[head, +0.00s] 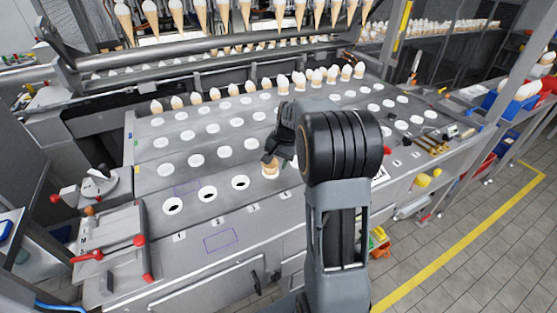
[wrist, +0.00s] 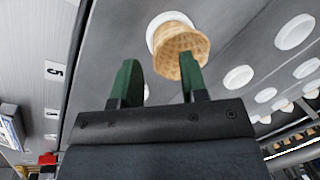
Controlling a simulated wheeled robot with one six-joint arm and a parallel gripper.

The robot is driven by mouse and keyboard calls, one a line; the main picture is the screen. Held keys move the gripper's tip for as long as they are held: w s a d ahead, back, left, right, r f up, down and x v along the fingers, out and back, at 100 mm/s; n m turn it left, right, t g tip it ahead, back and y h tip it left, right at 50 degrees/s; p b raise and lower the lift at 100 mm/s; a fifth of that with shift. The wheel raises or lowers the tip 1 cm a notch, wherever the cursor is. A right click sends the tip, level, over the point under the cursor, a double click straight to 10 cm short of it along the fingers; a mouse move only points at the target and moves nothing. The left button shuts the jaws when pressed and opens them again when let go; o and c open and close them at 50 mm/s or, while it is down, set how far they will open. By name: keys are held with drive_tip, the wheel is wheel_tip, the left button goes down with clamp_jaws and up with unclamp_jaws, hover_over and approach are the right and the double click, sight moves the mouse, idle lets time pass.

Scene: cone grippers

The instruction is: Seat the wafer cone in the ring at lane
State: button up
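The wafer cone (head: 270,166) is tan and stands at a white ring (head: 268,176) in the front row, just right of three rings with dark holes. In the wrist view, the cone (wrist: 181,52) shows its waffle pattern, with the white ring (wrist: 158,24) partly visible behind it. My gripper (head: 272,156) is right at the cone. In the wrist view, my gripper's green fingers (wrist: 160,82) are spread apart. The right finger overlaps the cone's edge; the left finger is clear of it. How deep the cone sits is hidden.
Empty rings with dark holes (head: 207,194) lie to the left. Rows of white discs (head: 196,160) cover the slanted plate behind. A line of topped cones (head: 315,76) stands at the back. A red-handled fixture (head: 110,245) is at the left front. Number labels (wrist: 55,69) mark the front.

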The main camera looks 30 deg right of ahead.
drive_tip(key=shift+r, duration=0.1)
drive_tip(key=v, duration=1.3)
drive_tip(key=shift+r, duration=0.3)
drive_tip(key=shift+d, duration=0.1)
drive_tip(key=s+a+f+n+t+h, duration=0.1)
drive_tip(key=s+a+f+n, duration=0.2)
drive_tip(key=s+a, duration=0.4)
drive_tip(key=s+a+f+n+t, duration=0.1)
drive_tip(key=s+a+f+n, duration=0.3)
drive_tip(key=s, duration=0.8)
drive_tip(key=a+n, duration=0.2)
drive_tip(key=a, duration=0.1)
drive_tip(key=shift+a+f+h, duration=0.25)
drive_tip(key=shift+a+h, duration=0.15)
